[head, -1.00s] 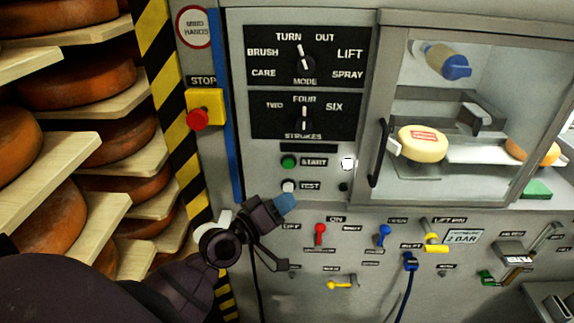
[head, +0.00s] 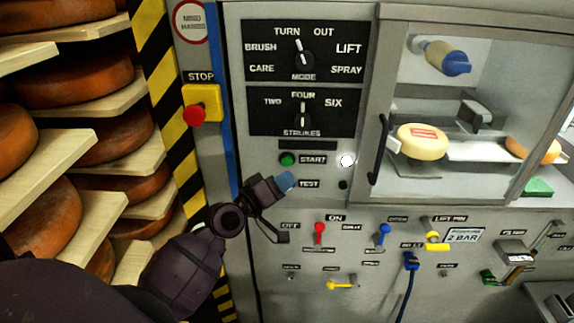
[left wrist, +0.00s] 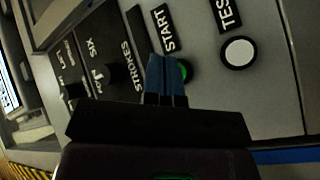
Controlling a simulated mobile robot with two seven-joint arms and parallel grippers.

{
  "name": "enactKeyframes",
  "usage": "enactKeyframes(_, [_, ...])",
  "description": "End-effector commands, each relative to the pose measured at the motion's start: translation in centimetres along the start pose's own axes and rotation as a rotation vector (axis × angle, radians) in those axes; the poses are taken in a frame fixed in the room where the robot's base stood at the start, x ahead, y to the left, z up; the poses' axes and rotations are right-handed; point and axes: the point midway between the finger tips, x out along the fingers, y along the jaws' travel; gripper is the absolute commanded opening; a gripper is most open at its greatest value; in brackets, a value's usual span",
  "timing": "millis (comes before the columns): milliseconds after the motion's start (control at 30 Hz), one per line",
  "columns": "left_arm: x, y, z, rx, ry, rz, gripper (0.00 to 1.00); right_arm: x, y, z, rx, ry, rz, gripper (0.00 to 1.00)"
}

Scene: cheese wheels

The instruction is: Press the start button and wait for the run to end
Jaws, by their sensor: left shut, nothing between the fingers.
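The green start button (head: 287,159) is on the grey panel beside the START label. In the left wrist view the start button (left wrist: 185,71) shows partly behind my fingers. My left gripper (head: 286,181) is shut and empty, its blue fingertips just below the start button in the head view. Whether they touch the panel I cannot tell. The white test button (left wrist: 239,52) is in full view in the left wrist view; in the head view my fingers hide it. My right gripper is not in view.
A red stop button (head: 194,115) on a yellow box is at the upper left. The mode knob (head: 303,60) and strokes knob (head: 302,121) are above. A glazed chamber at right holds a pale cheese wheel (head: 422,141). Shelved cheese wheels stand at left. A white lamp (head: 347,160) is lit.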

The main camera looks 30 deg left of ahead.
Motion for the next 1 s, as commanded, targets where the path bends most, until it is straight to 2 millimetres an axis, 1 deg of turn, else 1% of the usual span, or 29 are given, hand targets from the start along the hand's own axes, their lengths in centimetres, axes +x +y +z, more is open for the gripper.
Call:
enactKeyframes(133, [1.0, -0.8, -0.7, 0.001, -0.001, 0.001, 0.00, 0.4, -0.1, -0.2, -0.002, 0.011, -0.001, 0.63])
enactKeyframes(333, [1.7, -1.2, -1.2, 0.001, -0.001, 0.000, 0.00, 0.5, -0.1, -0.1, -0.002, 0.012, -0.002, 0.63])
enactKeyframes(533, [1.8, -1.2, -1.3, 0.001, 0.000, 0.001, 0.00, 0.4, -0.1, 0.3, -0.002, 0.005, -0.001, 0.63])
enactKeyframes(800, [1.8, -1.2, -1.3, 0.001, 0.000, 0.000, 0.00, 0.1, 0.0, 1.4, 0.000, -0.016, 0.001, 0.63])
enactKeyframes(1000, [1.8, -1.2, -1.3, 0.001, 0.000, 0.000, 0.00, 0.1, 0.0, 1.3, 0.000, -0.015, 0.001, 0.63])
